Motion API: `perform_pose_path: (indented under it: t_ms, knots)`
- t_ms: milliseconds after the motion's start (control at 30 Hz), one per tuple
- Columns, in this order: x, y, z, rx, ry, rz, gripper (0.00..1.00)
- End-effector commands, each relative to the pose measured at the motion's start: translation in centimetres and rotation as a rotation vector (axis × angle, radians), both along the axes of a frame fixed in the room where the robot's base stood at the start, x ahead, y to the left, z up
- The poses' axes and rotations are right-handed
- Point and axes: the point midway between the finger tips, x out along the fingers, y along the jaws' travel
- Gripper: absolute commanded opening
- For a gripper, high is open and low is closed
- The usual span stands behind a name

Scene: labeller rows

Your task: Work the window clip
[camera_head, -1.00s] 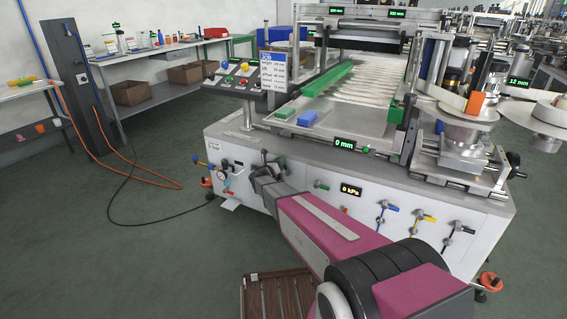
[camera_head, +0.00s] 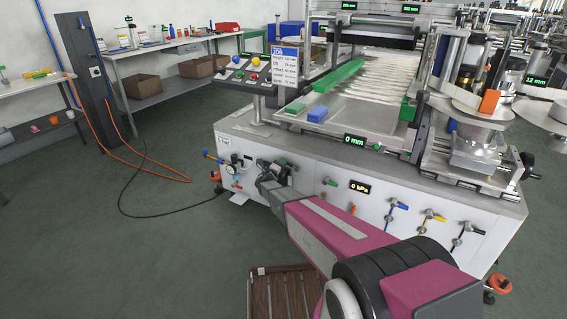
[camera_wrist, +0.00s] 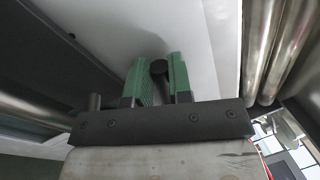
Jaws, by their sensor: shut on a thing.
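My gripper is shut on this piece. It may be the window clip, but I cannot tell for sure. In the head view my own arm and gripper hide the held piece.
A wooden pallet (camera_head: 284,295) lies on the floor in front. An orange hose (camera_head: 160,176) and a black cable lie on the floor left. Metal rollers (camera_wrist: 272,45) show in the wrist view.

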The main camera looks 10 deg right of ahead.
Motion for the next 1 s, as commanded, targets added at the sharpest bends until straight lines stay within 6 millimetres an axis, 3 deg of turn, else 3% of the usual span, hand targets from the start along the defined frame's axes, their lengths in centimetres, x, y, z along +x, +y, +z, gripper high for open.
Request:
perform_pose_path:
  t_ms: [767,800,867,1000]
  knots:
    - [-0.01,0.17,-0.88,-0.084,0.062,0.001,0.0]
    - [0.0,0.18,-0.88,-0.083,0.061,0.001,0.26]
    - [0.0,0.17,-0.87,-0.083,0.061,0.001,0.45]
    - [0.03,0.15,-0.85,-0.083,0.061,0.001,0.45]
